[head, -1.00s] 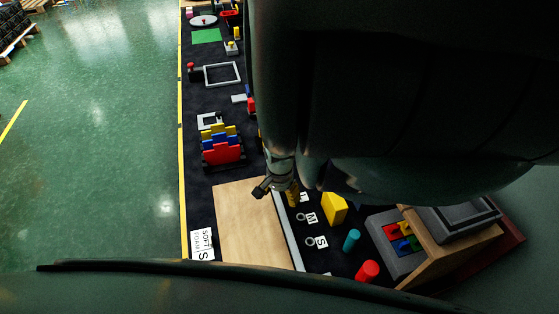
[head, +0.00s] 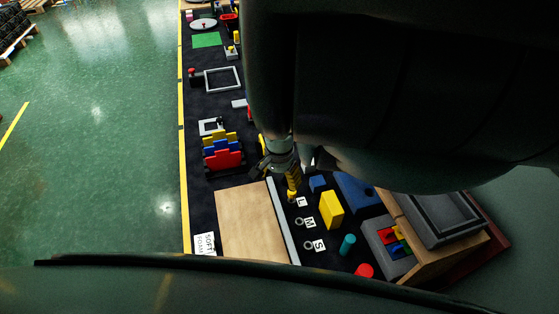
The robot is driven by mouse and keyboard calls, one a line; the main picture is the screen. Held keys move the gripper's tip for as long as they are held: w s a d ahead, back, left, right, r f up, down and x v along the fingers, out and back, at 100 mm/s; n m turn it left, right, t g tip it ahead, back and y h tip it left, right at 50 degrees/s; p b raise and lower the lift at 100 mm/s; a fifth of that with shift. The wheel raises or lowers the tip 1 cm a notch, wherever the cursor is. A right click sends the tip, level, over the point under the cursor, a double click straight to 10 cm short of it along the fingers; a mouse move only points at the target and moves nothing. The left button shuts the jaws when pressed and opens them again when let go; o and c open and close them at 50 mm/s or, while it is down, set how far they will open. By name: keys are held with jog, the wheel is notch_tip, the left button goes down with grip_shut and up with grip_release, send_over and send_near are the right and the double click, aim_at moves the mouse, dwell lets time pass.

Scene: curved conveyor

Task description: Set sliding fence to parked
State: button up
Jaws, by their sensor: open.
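A pale grey bar (head: 283,222), which looks like the sliding fence, lies along the right edge of a wooden board (head: 248,222). My gripper (head: 273,172) is open just above the bar's far end, beside a small yellow piece (head: 292,188). I cannot tell whether the fingers touch that piece or whether it belongs to the fence. No marking for a parked position can be made out. My arm hides much of the bench beyond the gripper.
Letter cards and rings, a yellow block (head: 331,210), a teal cylinder (head: 347,244) and a red cylinder (head: 364,271) stand right of the bar. Red, blue and yellow stepped blocks (head: 222,152) stand beyond the board. A "SOFT FOAM" card (head: 205,243) lies left.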

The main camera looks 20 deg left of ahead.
jog(key=shift+r+p, duration=0.85)
jog(key=shift+r, duration=0.8)
